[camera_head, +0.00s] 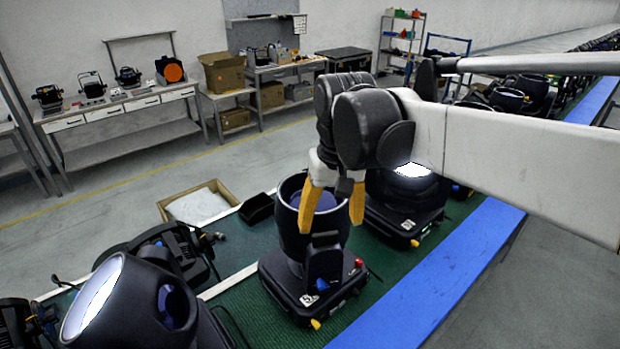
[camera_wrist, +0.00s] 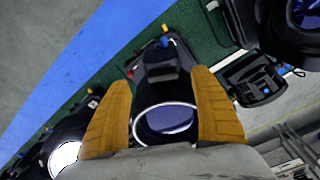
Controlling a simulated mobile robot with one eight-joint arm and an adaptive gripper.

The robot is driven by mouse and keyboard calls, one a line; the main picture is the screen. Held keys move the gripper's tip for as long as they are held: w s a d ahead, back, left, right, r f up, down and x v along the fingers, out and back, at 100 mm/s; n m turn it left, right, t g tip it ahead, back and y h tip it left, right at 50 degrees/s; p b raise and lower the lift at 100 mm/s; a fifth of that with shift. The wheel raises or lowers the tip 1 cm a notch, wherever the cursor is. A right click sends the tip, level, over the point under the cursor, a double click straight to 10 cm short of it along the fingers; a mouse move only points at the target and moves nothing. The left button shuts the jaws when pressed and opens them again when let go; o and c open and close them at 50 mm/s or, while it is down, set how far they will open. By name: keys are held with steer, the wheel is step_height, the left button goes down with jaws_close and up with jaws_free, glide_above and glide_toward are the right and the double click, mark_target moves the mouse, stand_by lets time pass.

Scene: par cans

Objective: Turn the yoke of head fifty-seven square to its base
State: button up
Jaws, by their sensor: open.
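A black par can head (camera_head: 310,218) with a dark blue lens stands on its square base (camera_head: 300,305) on the green belt, in the middle of the head view. Its base bears a small white label, too small to read surely, and a red and a yellow knob. A black yoke piece (camera_head: 325,239) rises at the base's near side; its exact angle is hard to judge. My gripper (camera_head: 333,215) is open, pointing down over this head, its yellow fingers on either side of the can. In the wrist view my gripper (camera_wrist: 160,78) straddles the lens (camera_wrist: 168,120); contact is unclear.
Another head (camera_head: 408,195) stands close behind to the right. A large head (camera_head: 130,305) is at front left, with black fixtures beside it. An open cardboard box (camera_head: 222,186) lies beyond the belt. A blue strip (camera_head: 440,270) edges the belt; grey floor beyond it is clear.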

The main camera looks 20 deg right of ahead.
mark_target(326, 233)
step_height(326, 233, up, 4)
steer(key=w+g+p, duration=0.1)
steer(key=w+p, duration=0.1)
steer(key=p, duration=0.1)
step_height(326, 233, down, 11)
steer(key=shift+w+r+b, duration=0.1)
steer(key=shift+r+b, duration=0.1)
steer(key=shift+b, duration=0.4)
steer(key=c, duration=1.4)
steer(key=d+n, duration=0.1)
steer(key=d, duration=0.1)
steer(key=d+n, duration=0.1)
steer(key=n, duration=0.1)
steer(key=w+d+n+b, duration=0.1)
steer(key=d+n, duration=0.1)
steer(key=shift+d, duration=0.35)
steer(key=shift+c, duration=0.2)
steer(key=o, duration=1.4)
steer(key=shift+o, duration=0.2)
steer(key=shift+r, duration=0.15)
